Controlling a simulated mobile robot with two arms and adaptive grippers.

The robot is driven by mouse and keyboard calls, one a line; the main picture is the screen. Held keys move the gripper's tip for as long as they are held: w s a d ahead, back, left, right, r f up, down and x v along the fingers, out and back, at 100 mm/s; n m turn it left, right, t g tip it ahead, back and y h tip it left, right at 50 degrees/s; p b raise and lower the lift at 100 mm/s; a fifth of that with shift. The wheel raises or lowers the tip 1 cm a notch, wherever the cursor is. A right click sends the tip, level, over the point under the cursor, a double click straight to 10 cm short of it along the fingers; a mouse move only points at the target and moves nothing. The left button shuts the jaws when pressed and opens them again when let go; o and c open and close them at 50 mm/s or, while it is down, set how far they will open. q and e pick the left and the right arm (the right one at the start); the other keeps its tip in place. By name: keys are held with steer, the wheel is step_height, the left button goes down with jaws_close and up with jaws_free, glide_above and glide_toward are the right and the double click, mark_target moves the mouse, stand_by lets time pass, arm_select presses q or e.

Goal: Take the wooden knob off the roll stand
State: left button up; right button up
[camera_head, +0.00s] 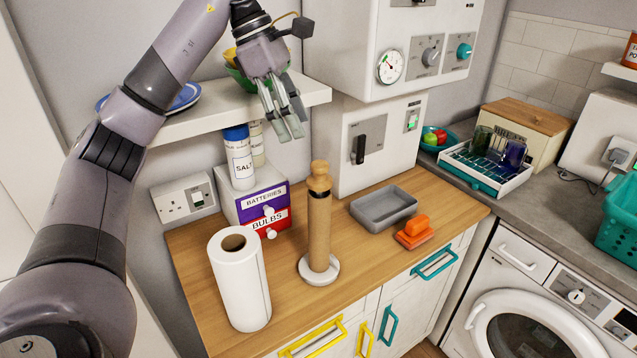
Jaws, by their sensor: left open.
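The roll stand (319,232) stands upright on the wooden counter, with a brown post on a round white base. The wooden knob (319,177) sits on top of the post, with a dark band just below it. My left gripper (291,128) is open and empty, pointing down, above and a little left of the knob and apart from it. A white paper roll (240,280) stands on the counter to the left of the stand. My right gripper is not in view.
A grey tray (384,208) and an orange brush-like item (415,231) lie right of the stand. Drawer boxes (262,212) with a salt jar (239,158) stand behind left. A shelf (190,121) and a boiler-like cabinet (395,45) overhang the back.

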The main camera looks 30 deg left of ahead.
mark_target(319, 164)
arm_select(q)
steer(key=x, duration=0.3)
steer(key=p+x, duration=0.1)
steer(key=x, duration=0.1)
steer(key=shift+w, duration=0.3)
steer(key=shift+d+f, duration=0.1)
steer(key=shift+f, duration=0.1)
steer(key=x, duration=0.1)
steer(key=p+x, duration=0.1)
steer(key=x, duration=0.2)
steer(key=shift+w+d+f+p, duration=0.15)
steer(key=shift+w+f+p, duration=0.15)
steer(key=shift+p, duration=0.1)
steer(key=shift+s+f, duration=0.1)
steer(key=shift+f, duration=0.05)
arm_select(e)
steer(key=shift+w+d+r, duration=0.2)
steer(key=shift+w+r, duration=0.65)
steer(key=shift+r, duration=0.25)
arm_select(q)
steer(key=shift+c, duration=0.3)
